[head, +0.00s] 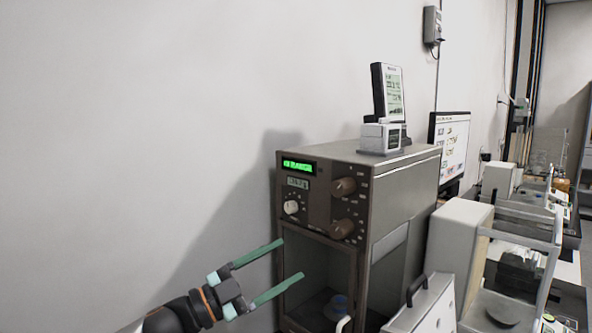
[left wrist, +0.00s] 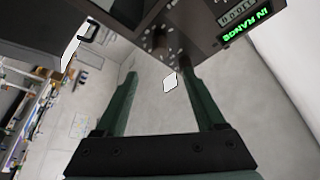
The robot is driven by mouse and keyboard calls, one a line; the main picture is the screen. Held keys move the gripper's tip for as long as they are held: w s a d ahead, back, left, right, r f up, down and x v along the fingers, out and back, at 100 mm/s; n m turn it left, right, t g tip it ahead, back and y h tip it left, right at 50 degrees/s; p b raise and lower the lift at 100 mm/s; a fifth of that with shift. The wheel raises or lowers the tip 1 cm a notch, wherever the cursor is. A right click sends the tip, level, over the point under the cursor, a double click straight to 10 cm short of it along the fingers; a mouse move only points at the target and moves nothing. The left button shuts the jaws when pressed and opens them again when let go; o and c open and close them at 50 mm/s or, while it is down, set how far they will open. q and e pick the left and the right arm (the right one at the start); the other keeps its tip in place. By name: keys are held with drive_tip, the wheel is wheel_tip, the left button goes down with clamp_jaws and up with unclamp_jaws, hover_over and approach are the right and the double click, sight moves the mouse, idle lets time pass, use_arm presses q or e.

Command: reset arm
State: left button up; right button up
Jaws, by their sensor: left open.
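My left gripper (head: 292,260) comes in from the left in the head view, with its two green fingers spread apart and nothing between them. It is in front of the lower left side of a brown-grey instrument (head: 404,190) with knobs and a lit green display (head: 298,166). I cannot tell whether the fingertips touch it. My right gripper is in neither view.
A handheld meter (head: 392,92) stands on top. A bare wall fills the left.

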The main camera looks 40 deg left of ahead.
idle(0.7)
use_arm(q)
drive_tip(key=s+f+n+g+y+p, duration=0.15)
drive_tip(key=f+n+y, duration=0.25)
drive_tip(key=f, duration=0.9)
drive_tip(key=s+f+n+g+y, duration=0.3)
drive_tip(key=f+n, duration=0.1)
drive_tip(key=f, duration=0.9)
drive_tip(key=s+d+f+n+g, duration=0.1)
drive_tip(key=s+d+f+g, duration=0.1)
drive_tip(key=d+f, duration=0.4)
drive_tip(key=s+d+f+n+g+h, duration=0.1)
drive_tip(key=s+d+f+g, duration=0.1)
drive_tip(key=s+d+f, duration=0.3)
drive_tip(key=s+d+f+n+g+h+p, duration=0.1)
drive_tip(key=s+d+f+g, duration=0.1)
drive_tip(key=s+d+f, duration=0.2)
drive_tip(key=d+f, duration=0.3)
drive_tip(key=d, duration=0.3)
drive_tip(key=shift+d, duration=0.4)
drive_tip(key=shift+a, duration=0.1)
